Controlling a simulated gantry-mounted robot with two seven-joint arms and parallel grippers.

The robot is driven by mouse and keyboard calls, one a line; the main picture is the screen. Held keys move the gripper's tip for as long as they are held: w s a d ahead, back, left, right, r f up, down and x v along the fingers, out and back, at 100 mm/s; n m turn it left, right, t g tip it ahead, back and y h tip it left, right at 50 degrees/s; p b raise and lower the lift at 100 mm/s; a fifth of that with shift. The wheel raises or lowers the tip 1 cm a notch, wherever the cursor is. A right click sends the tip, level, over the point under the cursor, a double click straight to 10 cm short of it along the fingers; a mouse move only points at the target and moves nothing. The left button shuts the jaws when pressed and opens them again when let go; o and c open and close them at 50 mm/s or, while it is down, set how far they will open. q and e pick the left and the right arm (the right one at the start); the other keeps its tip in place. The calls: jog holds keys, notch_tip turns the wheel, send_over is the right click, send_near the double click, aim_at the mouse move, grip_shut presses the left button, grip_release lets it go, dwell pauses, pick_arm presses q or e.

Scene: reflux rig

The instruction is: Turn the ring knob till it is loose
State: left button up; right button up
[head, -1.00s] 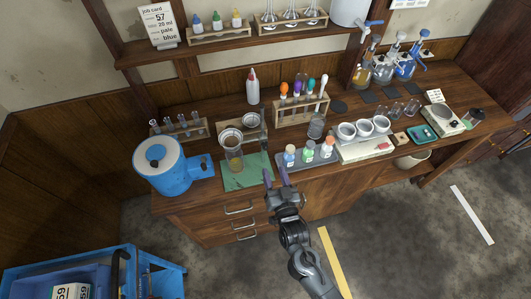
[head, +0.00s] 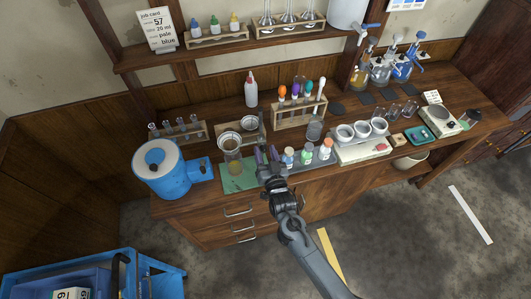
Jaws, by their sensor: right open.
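A glass vessel (head: 233,162) with yellowish liquid stands on the green mat (head: 238,184), under a round metal ring (head: 229,142). A second round metal piece (head: 250,122) sits behind it on a small wooden stand. I cannot make out the ring knob; it is too small or hidden. My left gripper is not in view.
A tray of small bottles (head: 307,156) is close to the right of my gripper. A blue drum (head: 164,175) stands left of the mat. A rack of coloured droppers (head: 299,112) and a white squeeze bottle (head: 251,92) stand behind. A shelf (head: 200,50) runs above.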

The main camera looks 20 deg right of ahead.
jog(key=shift+c, duration=0.3)
grip_shut()
